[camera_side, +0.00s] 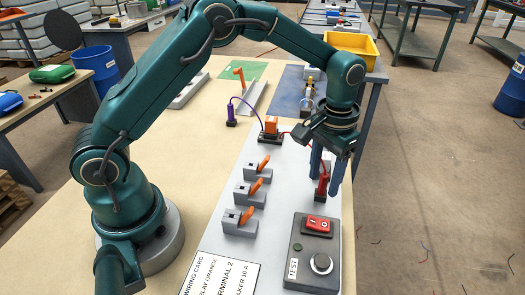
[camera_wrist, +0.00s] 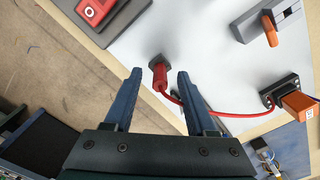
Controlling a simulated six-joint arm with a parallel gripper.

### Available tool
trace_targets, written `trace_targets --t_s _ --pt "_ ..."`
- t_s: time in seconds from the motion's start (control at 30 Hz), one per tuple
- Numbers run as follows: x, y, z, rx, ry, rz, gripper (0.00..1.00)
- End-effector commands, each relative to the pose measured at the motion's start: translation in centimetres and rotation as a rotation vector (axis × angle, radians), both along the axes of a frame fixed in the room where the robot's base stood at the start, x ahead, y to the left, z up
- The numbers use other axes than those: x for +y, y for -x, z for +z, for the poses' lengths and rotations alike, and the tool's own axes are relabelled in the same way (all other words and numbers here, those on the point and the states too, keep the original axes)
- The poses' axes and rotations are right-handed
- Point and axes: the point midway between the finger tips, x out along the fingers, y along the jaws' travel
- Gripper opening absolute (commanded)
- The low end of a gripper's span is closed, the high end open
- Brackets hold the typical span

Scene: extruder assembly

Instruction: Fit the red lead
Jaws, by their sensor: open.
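The red lead's plug (camera_side: 322,187) stands upright at a small dark holder on the grey panel, above the test box in the side view. In the wrist view the red plug (camera_wrist: 160,77) lies between my fingertips, its far end at the dark holder (camera_wrist: 155,60). Its red cable (camera_wrist: 225,115) curves to the orange relay (camera_wrist: 301,104), which the side view also shows (camera_side: 271,125). My gripper (camera_side: 326,182) points down around the plug. The wrist view shows my gripper (camera_wrist: 159,74) open, with gaps on both sides of the plug. I cannot tell how deep the plug sits.
Several grey terminal blocks with raised orange levers (camera_side: 263,163) line the panel left of the plug. A purple lead (camera_side: 232,112) stands behind. A yellow bin (camera_side: 350,52) is farther back.

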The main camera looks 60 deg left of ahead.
Motion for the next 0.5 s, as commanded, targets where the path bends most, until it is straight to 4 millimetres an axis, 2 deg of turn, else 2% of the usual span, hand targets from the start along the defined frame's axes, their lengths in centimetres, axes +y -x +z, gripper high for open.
trace_targets --t_s 0.2,0.33,0.37,0.5 --pt "0.01 0.00 -0.05 0.000 0.000 0.000 0.56" --pt "0.01 0.00 -0.03 0.000 0.000 0.000 0.07" --pt "0.01 0.00 -0.03 0.000 0.000 0.000 0.00" --pt "0.01 0.00 -0.02 0.000 0.000 0.000 0.00"
